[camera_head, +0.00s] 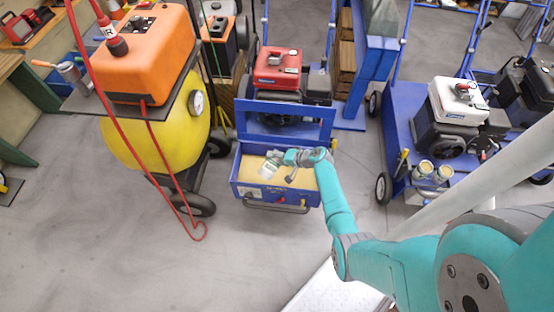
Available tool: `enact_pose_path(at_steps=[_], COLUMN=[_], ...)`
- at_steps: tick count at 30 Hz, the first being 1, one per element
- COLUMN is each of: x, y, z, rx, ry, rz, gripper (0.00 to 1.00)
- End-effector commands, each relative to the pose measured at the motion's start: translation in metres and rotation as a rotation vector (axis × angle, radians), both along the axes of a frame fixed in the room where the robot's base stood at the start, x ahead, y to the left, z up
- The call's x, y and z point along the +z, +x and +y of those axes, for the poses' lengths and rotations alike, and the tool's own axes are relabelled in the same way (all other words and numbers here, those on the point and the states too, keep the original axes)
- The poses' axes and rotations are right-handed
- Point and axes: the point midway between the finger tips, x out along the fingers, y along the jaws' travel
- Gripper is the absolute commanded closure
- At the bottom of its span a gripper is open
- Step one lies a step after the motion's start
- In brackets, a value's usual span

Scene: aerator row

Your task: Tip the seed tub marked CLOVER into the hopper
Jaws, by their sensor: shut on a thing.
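My gripper (280,159) is at the end of the teal arm, over the blue hopper (240,186) in the middle of the view. It is shut on a small tub (268,169) with white and green on its side. The tub looks tilted over the hopper opening; its marking is too small to read. Pale yellow material shows inside the hopper, but I cannot tell whether any is falling from the tub. Two other tubs (423,168) with yellowish contents stand on the machine at the right, their markings unreadable.
A yellow tank with an orange engine unit (146,55) stands left of the hopper, a red hose (165,150) hanging beside it. A red engine (279,69) sits behind the hopper. A blue machine with a white engine (459,100) stands right. The grey floor at lower left is clear.

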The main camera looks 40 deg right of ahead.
Motion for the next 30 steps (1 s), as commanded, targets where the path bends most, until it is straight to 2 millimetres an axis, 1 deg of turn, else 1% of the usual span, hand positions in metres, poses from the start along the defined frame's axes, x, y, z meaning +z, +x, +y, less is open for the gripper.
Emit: enact_pose_path(at_steps=[3, 15, 21, 26, 30], x=[0.009, 0.041, 0.056, 0.064, 0.068], y=[-0.001, -0.002, -0.003, -0.003, -0.003], z=[0.005, 0.015, 0.021, 0.025, 0.025], rx=[0.003, 0.004, 0.003, 0.004, 0.001], ry=[-0.134, -0.649, -0.876, -1.000, -1.063], rz=[-0.020, -0.092, -0.124, -0.142, -0.148], gripper=[0.72, 0.72, 0.72, 0.72, 0.72])
